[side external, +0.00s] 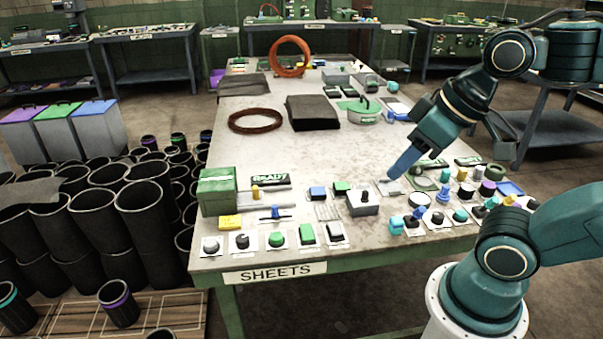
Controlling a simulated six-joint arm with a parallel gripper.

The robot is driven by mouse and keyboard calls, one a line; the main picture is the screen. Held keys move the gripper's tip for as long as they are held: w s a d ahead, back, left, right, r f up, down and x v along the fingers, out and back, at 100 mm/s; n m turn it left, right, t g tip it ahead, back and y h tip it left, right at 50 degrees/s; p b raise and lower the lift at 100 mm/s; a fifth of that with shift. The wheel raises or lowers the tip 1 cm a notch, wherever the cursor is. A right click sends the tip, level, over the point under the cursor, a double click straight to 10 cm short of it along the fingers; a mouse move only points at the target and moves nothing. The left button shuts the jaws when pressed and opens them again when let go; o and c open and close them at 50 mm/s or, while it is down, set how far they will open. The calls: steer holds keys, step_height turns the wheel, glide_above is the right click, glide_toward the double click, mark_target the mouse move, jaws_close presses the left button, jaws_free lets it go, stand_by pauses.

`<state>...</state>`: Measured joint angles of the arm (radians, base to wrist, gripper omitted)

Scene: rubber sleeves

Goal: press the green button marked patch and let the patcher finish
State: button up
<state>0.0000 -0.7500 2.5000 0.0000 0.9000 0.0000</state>
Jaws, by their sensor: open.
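Several buttons stand on white plates along the near edge of the table. My gripper (394,176), with blue fingers, is open. It points down over the right part of the table, well right of both green buttons, and appears empty.
The table (255,110) carries many small knobs and switches on its near right part. A black folded sheet (313,112), a dark ring (255,120) and an orange ring (290,56) sit farther back. Black sleeves (110,215) crowd the floor at left. The table's middle is clear.

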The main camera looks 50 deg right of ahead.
steer(key=shift+c, duration=0.4)
jaws_close()
stand_by(1.6)
